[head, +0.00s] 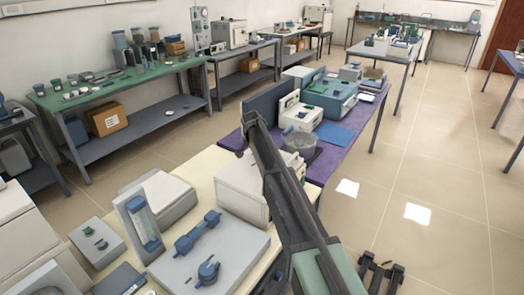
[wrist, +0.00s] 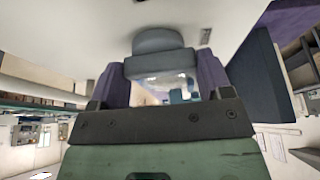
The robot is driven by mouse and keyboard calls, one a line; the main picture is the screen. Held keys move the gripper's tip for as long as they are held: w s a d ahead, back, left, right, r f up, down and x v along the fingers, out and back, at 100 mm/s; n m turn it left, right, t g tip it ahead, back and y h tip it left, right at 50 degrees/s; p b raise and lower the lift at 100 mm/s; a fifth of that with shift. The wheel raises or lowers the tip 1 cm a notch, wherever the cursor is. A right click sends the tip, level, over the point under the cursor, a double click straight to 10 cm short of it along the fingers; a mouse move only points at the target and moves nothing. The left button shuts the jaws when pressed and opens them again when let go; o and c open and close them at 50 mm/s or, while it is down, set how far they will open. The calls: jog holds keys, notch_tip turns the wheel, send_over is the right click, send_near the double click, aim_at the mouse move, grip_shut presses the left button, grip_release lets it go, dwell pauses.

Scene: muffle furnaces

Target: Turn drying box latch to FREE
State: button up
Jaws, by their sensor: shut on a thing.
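In the wrist view, my gripper (wrist: 160,70) has its two purple fingers on either side of a blue-grey rounded knob (wrist: 158,42), which looks like the latch, and is shut on it. The knob stands against a pale white surface. A small dark mark (wrist: 206,36) lies on that surface to the right of the knob. No FREE lettering is readable, so the latch's setting cannot be told. In the head view, a white box (head: 240,190), possibly the drying box, stands beside my arm. My gripper and the latch cannot be made out there.
In the head view, a grey plate (head: 225,262) with blue fittings (head: 198,235) lies in front of the white box. A dark upright panel (head: 270,100) and instruments (head: 300,112) stand on the purple-topped table behind. Open floor (head: 420,185) lies to the right.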

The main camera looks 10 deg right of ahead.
jog(key=o, duration=0.9)
jog(key=p+v, duration=1)
jog(key=shift+a+r, duration=0.15)
jog(key=shift+r, duration=0.2)
jog(key=s+d+n+g+y, duration=0.1)
jog(key=s+n, duration=0.2)
jog(key=s, duration=1.1)
jog(key=s+d+f+n+g+y+b, duration=0.1)
jog(key=s+n, duration=0.2)
jog(key=s, duration=1.1)
jog(key=s+d+f+n+g+y, duration=0.1)
jog(key=s+n, duration=0.1)
jog(key=s, duration=1.3)
jog(key=shift+d+f+n, duration=0.25)
jog(key=shift+d+n, duration=0.1)
jog(key=shift+n, duration=0.05)
